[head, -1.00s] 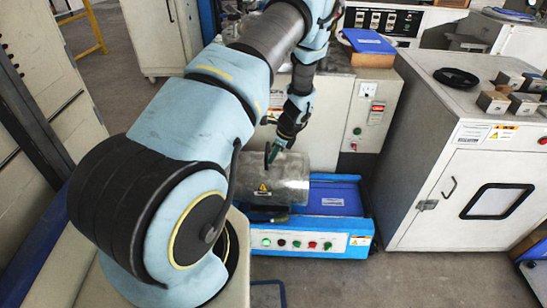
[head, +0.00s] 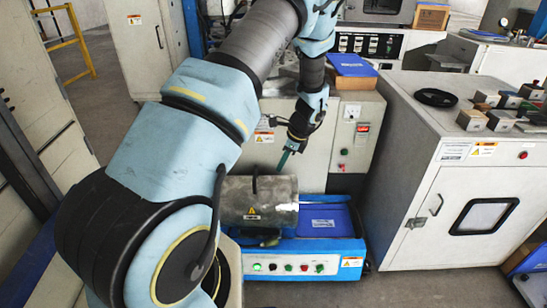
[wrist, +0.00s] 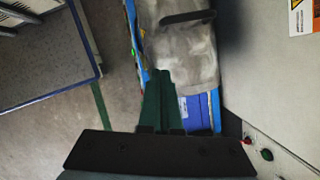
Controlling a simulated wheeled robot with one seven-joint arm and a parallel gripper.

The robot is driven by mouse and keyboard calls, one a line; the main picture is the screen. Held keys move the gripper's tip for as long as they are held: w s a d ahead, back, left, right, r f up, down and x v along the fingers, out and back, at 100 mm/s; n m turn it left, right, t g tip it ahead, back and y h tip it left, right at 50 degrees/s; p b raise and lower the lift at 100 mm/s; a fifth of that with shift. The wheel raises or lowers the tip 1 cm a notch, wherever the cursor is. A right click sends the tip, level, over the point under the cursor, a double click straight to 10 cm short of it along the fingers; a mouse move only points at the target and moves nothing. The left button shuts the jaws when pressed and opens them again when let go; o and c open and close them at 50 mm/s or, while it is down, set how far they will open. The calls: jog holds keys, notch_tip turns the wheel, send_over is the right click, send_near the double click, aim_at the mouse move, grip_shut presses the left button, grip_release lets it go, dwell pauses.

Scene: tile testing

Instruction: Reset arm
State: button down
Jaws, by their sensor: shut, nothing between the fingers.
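My gripper (head: 284,159) is in the middle of the head view, pointing down beside and above the grey metal drum (head: 258,201) of the blue machine. Its dark green fingers are together and hold nothing. In the wrist view, my gripper (wrist: 163,80) shows its fingers closed side by side, with the drum (wrist: 188,45) and part of the blue machine behind them. My arm is bent, reaching from the lower left of the head view up to the top and then down to the gripper.
The blue machine (head: 335,247) with coloured buttons stands on the floor below. A white cabinet (head: 425,190) with small blocks on top is at right. A blue book lies on a box (head: 355,82) behind the gripper. Open floor (head: 105,125) shows at left.

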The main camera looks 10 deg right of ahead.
jog(key=s+a+r+n+h, duration=0.4)
jog(key=s+a+r+n, duration=1.3)
jog(key=s+r+n, duration=0.3)
notch_tip(320, 180, up, 13)
jog(key=w+n+p, duration=0.1)
jog(key=p, duration=1.1)
jog(key=shift+d, duration=0.1)
